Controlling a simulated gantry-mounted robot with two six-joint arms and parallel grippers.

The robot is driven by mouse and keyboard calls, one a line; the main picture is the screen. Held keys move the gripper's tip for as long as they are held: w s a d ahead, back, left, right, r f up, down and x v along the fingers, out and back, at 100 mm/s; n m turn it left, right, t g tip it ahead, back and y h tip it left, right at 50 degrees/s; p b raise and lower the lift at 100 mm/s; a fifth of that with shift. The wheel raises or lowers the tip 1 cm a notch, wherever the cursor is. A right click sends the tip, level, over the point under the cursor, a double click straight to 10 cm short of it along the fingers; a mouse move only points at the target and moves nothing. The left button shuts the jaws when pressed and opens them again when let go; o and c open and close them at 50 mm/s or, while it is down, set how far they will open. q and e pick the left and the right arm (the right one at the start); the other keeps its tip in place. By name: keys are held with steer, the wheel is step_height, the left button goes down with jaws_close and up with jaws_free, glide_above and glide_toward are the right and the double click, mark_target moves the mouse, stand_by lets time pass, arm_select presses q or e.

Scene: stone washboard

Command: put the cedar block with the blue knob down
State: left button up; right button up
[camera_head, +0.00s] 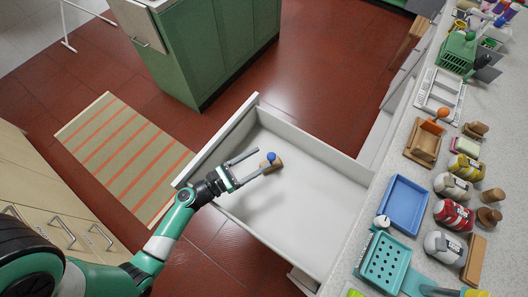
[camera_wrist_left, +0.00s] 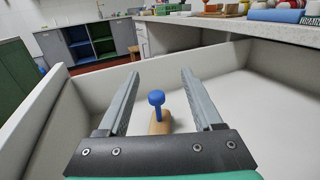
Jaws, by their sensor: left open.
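The cedar block (camera_head: 277,166) with its blue knob (camera_head: 271,156) stands in the open white drawer (camera_head: 316,214), apparently on its floor, near the far left wall. In the left wrist view the blue knob (camera_wrist_left: 156,98) points up and the wooden block (camera_wrist_left: 159,125) shows below it, between my fingers. My left gripper (camera_head: 268,159) reaches into the drawer from the left. Its two fingers are apart, one on either side of the knob, with visible gaps to it. My right gripper is not in view.
The drawer walls (camera_wrist_left: 35,108) surround the block, and the drawer floor is otherwise bare. A green cabinet (camera_head: 205,50) stands beyond the drawer.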

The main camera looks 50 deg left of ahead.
arm_select(q)
steer(key=s, duration=0.4)
steer(key=shift+s+a+r+p, duration=0.2)
steer(key=shift+a+p, duration=0.1)
steer(key=w+d+r+m+t+h, duration=0.1)
steer(key=w+d+r+m, duration=0.1)
steer(key=w+r+m, duration=0.6)
steer(key=w+d+r+m+h, duration=0.2)
steer(key=w+r+m, duration=0.1)
steer(key=r+m, duration=1)
steer(key=w+d+r+m+t+h, duration=0.15)
steer(key=w+r+m, duration=0.5)
steer(key=r, duration=0.65)
steer(key=s+d+r+m+t+y, duration=0.1)
steer(key=s+r+m+t+y, duration=0.1)
steer(key=r, duration=1.1)
steer(key=s+d+r+m+t+y, duration=0.2)
steer(key=s+r+m+t, duration=0.3)
steer(key=s+r, duration=0.4)
step_height(320, 180, up, 4)
steer(key=shift+s+d+f+m, duration=0.1)
steer(key=shift+s+d+m, duration=0.05)
steer(key=shift+m, duration=0.4)
